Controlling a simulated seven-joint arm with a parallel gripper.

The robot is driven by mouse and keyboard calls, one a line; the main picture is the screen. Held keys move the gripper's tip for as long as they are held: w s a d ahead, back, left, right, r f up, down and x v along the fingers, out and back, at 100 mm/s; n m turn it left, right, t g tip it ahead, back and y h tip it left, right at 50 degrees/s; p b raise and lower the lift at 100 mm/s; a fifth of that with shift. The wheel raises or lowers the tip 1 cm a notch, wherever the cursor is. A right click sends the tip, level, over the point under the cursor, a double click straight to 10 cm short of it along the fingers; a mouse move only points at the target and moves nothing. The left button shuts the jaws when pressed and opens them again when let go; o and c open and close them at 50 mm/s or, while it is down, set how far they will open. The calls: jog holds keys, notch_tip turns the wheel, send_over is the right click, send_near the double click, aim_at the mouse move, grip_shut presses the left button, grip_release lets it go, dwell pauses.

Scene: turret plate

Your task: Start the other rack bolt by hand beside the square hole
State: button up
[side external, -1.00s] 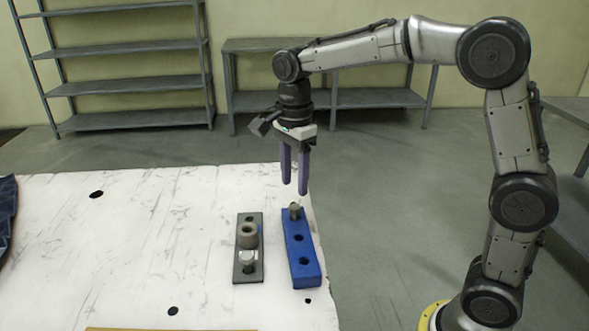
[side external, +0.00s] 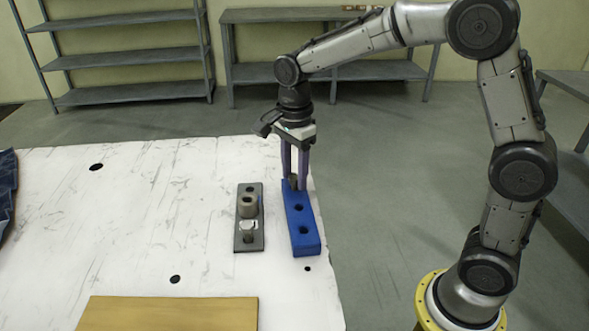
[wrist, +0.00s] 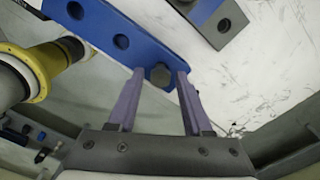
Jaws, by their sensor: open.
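The blue rack (side external: 302,232) lies near the table's right edge, with two empty round holes showing. The other rack bolt (side external: 293,182), grey, stands in its far end; its hex head (wrist: 160,76) shows in the wrist view. My gripper (side external: 294,188) points down there, its open purple fingers on either side of the bolt head. In the wrist view small gaps seem to show beside the head. Left of the rack lies the dark grey plate (side external: 241,243), with a grey cylinder (side external: 247,208), a bright-headed bolt (side external: 248,227) near its front end and an open hole at its far end.
The white table has free room left of the plate. A tan board (side external: 170,312) lies at the front edge and dark blue cloth (side external: 7,190) at the far left. Shelves stand well behind.

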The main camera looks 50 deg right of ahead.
grip_shut()
jog(key=shift+r, duration=0.15)
jog(key=shift+r, duration=2.15)
jog(key=shift+r, duration=0.35)
jog(key=w+a+r, duration=0.1)
jog(key=w+a, duration=0.4)
jog(key=w, duration=0.4)
jog(key=shift+w+d+f, duration=0.15)
jog(key=shift+f, duration=2.5)
